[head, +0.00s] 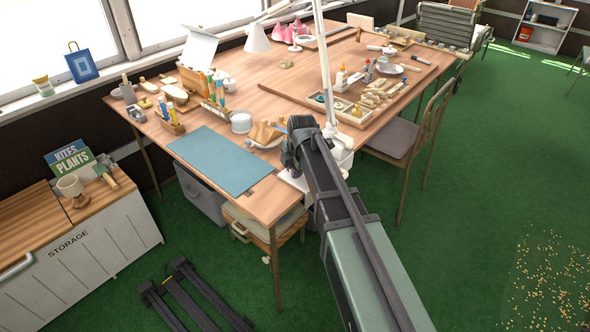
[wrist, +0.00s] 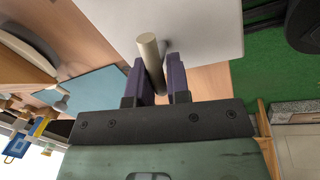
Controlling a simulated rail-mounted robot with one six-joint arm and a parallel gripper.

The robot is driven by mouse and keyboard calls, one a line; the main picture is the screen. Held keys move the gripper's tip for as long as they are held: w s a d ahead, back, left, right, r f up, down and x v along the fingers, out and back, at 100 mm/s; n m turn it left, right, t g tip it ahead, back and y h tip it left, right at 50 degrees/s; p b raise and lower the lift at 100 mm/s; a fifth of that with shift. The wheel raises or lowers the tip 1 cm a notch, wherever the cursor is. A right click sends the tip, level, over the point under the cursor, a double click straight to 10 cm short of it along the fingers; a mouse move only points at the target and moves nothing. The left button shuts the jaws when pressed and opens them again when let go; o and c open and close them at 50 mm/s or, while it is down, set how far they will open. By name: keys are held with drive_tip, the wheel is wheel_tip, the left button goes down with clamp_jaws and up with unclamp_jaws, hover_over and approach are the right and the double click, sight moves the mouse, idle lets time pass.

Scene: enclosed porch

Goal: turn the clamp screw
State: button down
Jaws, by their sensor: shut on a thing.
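The clamp screw shows in the wrist view as a pale metal rod (wrist: 149,48) between the two purple fingers of my gripper (wrist: 158,78). My gripper is shut on it, one finger on each side. The rod's near end sticks out past the fingers, and its other end is hidden. A broad white part (wrist: 205,25) lies behind the rod. In the head view, my arm covers the table's front corner by the white lamp base (head: 341,148), and the screw is hidden there.
The wooden table (head: 262,200) has a blue mat (head: 215,160) at its left front. A tray of wooden pieces (head: 352,117) lies behind the lamp base. A chair (head: 400,137) stands close at the right.

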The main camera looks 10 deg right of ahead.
drive_tip(key=shift+w+m, duration=0.1)
drive_tip(key=shift+m, duration=0.3)
